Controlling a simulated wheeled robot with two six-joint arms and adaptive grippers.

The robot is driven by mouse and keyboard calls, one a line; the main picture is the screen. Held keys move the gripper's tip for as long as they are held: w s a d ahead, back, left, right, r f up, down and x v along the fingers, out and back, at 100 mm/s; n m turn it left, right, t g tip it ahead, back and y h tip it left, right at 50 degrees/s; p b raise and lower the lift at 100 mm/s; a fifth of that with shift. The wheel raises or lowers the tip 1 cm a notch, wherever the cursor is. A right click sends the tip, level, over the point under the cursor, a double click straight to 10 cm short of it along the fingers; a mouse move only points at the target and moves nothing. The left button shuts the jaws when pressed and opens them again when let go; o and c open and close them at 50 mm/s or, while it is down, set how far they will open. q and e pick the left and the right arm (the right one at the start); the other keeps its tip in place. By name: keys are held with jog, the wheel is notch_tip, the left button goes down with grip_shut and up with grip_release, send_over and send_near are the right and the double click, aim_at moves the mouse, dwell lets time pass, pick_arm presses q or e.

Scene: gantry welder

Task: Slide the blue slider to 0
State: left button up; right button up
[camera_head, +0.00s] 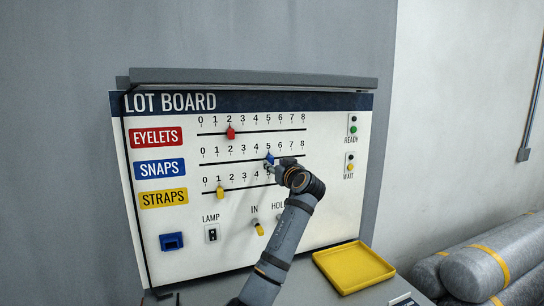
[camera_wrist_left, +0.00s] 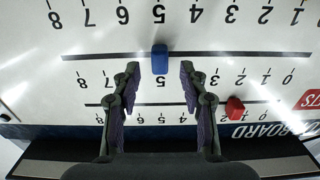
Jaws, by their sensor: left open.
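The blue slider (camera_head: 269,157) sits on the middle SNAPS track of the lot board (camera_head: 330,210), at the 5 mark. It also shows in the upside-down left wrist view (camera_wrist_left: 160,57), in line with the 5. My left gripper (camera_head: 272,166) is at the slider, its arm rising from below. In the wrist view its two open fingers (camera_wrist_left: 159,68) stand on either side of the blue slider, with a gap at each side. I cannot tell how deep the fingertips reach beside it. The 0 (camera_wrist_left: 288,82) of this scale is clear. My right gripper is not in view.
The red slider (camera_head: 231,133) is on the track above, near 2. The yellow slider (camera_head: 220,193) is on the track below, at 1. Lower down are a lamp switch (camera_head: 212,233) and a knob (camera_head: 259,229). A yellow tray (camera_head: 353,286) lies at the lower right.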

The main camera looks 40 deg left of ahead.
aim_at(270, 160)
pick_arm(q)
jog(key=x, duration=0.1)
jog(key=p+x, duration=0.1)
jog(key=shift+w+a+r, duration=0.1)
jog(key=shift+a+r, duration=0.15)
jog(key=shift+w+f, duration=0.1)
jog(key=shift+a, duration=0.1)
grip_shut()
